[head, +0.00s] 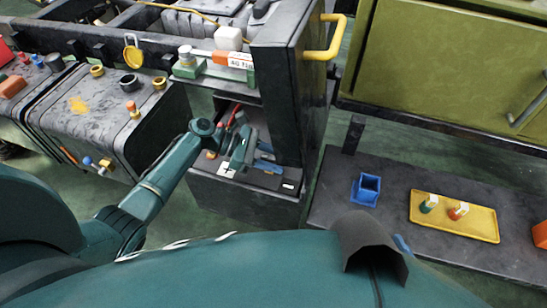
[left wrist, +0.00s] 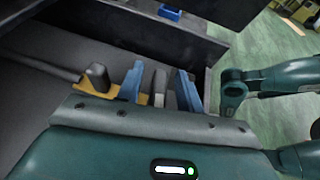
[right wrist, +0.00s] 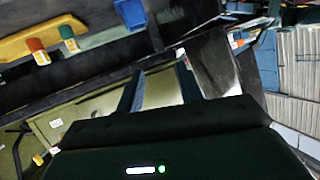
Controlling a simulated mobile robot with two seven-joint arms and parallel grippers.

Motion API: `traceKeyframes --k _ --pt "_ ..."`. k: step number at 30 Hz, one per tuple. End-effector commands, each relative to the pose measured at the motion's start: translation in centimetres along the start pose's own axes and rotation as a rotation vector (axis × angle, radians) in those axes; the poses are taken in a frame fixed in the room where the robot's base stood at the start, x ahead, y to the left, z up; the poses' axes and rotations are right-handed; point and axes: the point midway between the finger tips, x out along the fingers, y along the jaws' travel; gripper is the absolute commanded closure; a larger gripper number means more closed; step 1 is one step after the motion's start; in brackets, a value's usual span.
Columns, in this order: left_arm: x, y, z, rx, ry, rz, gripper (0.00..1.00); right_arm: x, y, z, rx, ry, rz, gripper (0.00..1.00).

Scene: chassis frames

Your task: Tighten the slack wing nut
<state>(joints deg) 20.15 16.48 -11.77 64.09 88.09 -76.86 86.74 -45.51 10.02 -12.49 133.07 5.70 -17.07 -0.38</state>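My left gripper (head: 268,158) reaches into the open box below the dark upright panel, over a dark block with a white plus mark (head: 228,170). In the left wrist view its two blue fingers (left wrist: 159,82) stand apart. A small grey upright piece (left wrist: 160,86), possibly the wing nut, shows between them; I cannot tell whether they touch it. Left of the fingers, a yellow-brown clamp (left wrist: 97,88) with a grey-brown tab joins a dark rod. In the head view the wing nut cannot be made out. My right gripper (right wrist: 160,88) is open and empty in the right wrist view.
A yellow tray (head: 428,219) with two small bottles and a blue cup (head: 366,189) stand on the dark shelf at right. A yellow handle (head: 332,38) sticks out from the upright panel. A dark tank (head: 85,110) with caps lies at left.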

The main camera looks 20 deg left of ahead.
Motion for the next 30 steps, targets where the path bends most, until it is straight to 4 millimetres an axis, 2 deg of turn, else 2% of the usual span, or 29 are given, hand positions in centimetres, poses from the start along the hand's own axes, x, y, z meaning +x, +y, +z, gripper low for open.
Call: traceKeyframes --k 6,10,24,30 --pt "-0.1 0.0 0.1 0.000 -0.001 0.001 0.64 0.2 0.0 -0.2 -0.002 0.006 0.000 0.64" --pt "-1.2 0.0 0.1 0.000 0.000 0.002 0.64 0.2 0.0 -0.5 -0.002 0.008 -0.001 0.64" --pt "-10.8 0.0 0.1 0.001 0.002 0.002 0.64 0.4 -0.3 0.3 0.009 -0.039 -0.009 0.64" --pt "-12.9 0.0 0.0 0.000 0.000 0.000 0.64 0.6 -0.3 0.0 0.010 -0.033 -0.011 0.64"
